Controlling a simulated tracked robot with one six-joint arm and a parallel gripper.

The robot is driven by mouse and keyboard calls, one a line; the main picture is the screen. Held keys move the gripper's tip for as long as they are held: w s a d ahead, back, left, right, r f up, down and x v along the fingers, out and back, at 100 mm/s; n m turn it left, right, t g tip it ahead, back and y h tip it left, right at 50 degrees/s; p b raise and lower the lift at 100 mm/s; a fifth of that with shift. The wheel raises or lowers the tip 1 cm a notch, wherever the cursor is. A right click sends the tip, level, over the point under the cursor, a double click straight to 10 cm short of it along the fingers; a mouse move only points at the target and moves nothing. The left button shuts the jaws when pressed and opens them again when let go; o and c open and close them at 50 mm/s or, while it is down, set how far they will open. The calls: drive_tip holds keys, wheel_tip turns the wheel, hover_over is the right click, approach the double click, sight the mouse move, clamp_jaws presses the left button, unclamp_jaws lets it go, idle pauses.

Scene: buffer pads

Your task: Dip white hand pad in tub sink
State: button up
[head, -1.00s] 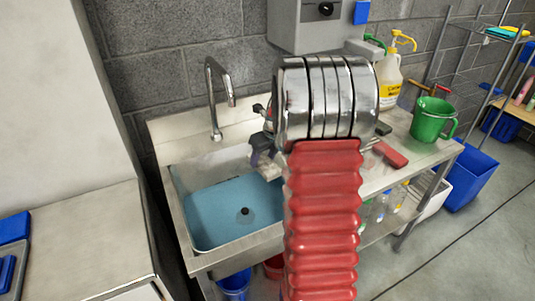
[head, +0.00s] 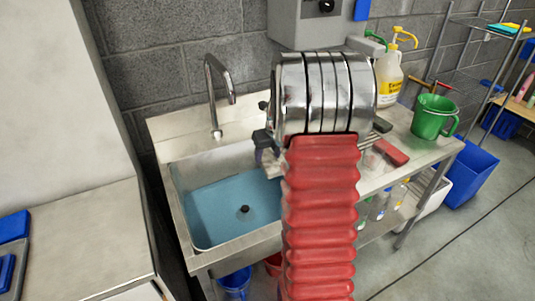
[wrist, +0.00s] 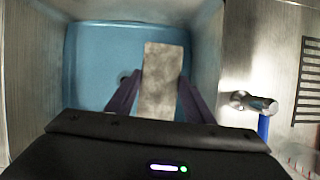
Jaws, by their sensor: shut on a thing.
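The tub sink (head: 172,200) is a steel basin holding blue water with a dark round drain. It also fills much of the wrist view (wrist: 210,35). The white hand pad (wrist: 162,70) looks greyish-white and rectangular in the wrist view, held between the purple fingers of my gripper (wrist: 160,95) over the blue water. I cannot tell whether the pad touches the water. In the head view my gripper (head: 263,145) is at the right side of the sink, partly hidden by my arm, and the pad is mostly hidden there.
A tall faucet (head: 217,90) stands behind the sink. To the right, the counter holds a red pad (head: 390,152), a green bucket (head: 433,116) and a pump jug (head: 388,78). A blue bin (head: 472,175) stands on the floor. The left of the basin is clear.

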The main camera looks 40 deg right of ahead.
drive_tip(key=shift+f, duration=11.1)
drive_tip(key=shift+r, duration=0.1)
